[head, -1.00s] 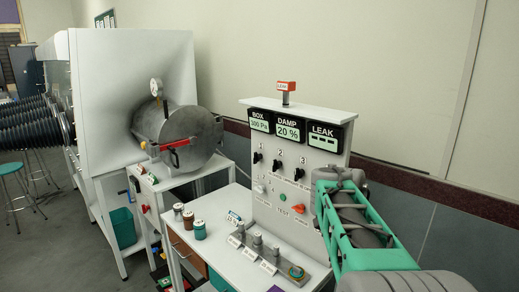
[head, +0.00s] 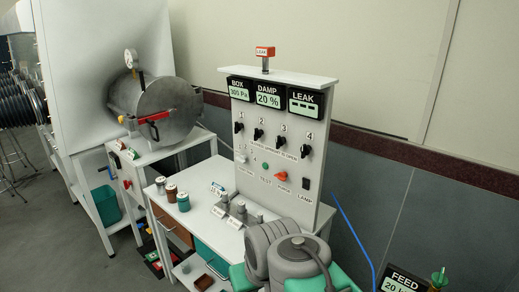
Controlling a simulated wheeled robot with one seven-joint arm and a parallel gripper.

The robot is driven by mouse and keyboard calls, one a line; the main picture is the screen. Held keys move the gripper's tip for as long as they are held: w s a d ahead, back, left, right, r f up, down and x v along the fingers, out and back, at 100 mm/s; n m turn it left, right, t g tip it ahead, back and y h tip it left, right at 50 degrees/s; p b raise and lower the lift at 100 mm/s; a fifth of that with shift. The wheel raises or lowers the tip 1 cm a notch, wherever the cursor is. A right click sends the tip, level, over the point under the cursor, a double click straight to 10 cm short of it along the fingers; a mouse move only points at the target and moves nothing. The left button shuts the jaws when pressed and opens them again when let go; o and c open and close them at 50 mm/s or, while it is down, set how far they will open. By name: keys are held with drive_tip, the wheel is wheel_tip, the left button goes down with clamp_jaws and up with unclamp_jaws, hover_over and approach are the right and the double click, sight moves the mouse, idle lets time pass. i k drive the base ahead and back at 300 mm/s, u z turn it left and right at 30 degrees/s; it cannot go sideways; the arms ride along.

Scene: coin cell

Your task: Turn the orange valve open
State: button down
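The orange valve (head: 281,176) is a small knob low on the right half of the upright white panel (head: 318,172). Its handle looks slanted; its exact setting is too small to tell. A green button (head: 265,166) sits to its left and a dark lamp fitting (head: 306,184) to its right. My arm's grey and teal links fill the bottom middle of the head view, in front of the bench and below the valve. My gripper's fingers do not show, so I cannot see what they hold or touch.
Black numbered switches (head: 259,134) sit above the valve. The displays read BOX 300 Pa, DAMP 20 % and LEAK dashes. Small jars (head: 183,202) stand on the white bench (head: 205,232). A steel chamber (head: 160,110) is at left. A FEED display (head: 402,282) is at lower right.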

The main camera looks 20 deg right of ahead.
sight(281, 176)
drive_tip(key=u, duration=0.95)
drive_tip(key=i, duration=1.95)
drive_tip(key=z, duration=1.4)
